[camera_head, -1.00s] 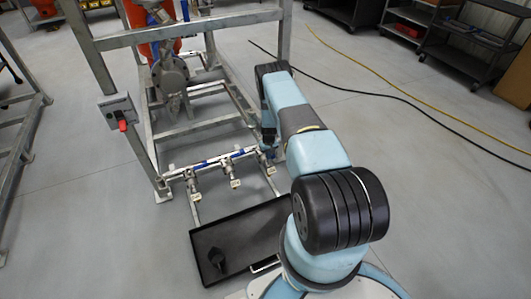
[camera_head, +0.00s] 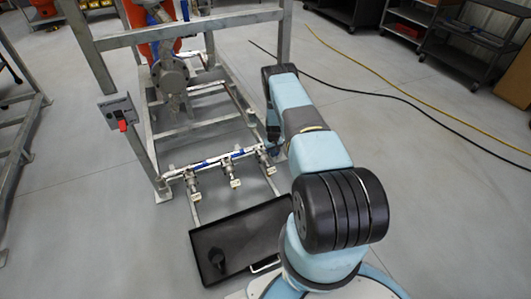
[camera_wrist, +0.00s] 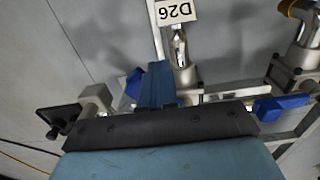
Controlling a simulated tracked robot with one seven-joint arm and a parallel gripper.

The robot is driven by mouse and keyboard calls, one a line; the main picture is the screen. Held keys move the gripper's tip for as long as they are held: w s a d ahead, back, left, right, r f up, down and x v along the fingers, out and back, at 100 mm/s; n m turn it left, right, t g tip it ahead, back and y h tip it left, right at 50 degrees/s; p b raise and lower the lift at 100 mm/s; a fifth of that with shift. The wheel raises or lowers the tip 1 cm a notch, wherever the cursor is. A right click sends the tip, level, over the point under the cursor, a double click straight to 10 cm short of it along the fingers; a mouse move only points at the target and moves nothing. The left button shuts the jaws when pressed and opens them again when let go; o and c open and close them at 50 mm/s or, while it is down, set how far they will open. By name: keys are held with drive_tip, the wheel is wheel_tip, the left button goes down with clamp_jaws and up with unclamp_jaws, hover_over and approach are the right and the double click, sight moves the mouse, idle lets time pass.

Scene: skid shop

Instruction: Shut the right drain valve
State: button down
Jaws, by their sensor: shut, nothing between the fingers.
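Three drain valves hang in a row on a low pipe at the skid's front in the head view. The right drain valve (camera_head: 264,158) is at the pipe's right end, just below my arm's end. My gripper's blue fingers are together and hold nothing. Part of a blue handle (camera_wrist: 133,82) shows beside the fingers; the rest is hidden behind them. I cannot tell whether they touch it.
The neighbouring valve's blue handle (camera_wrist: 280,107) lies along the pipe. A black tray (camera_head: 215,235) with a dark cup-like object (camera_head: 217,259) lies below the valves. Skid frame posts and rails (camera_head: 190,27) stand around. Black and yellow cables cross the open floor to the right.

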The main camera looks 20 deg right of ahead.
drive_tip(key=shift+w+d, duration=0.1)
drive_tip(key=shift+d, duration=0.4)
drive_tip(key=shift+w+d, duration=0.3)
drive_tip(key=shift+d, duration=0.2)
drive_tip(key=shift+w+d, duration=0.25)
drive_tip(key=shift+d, duration=0.2)
drive_tip(key=shift+d, duration=0.1)
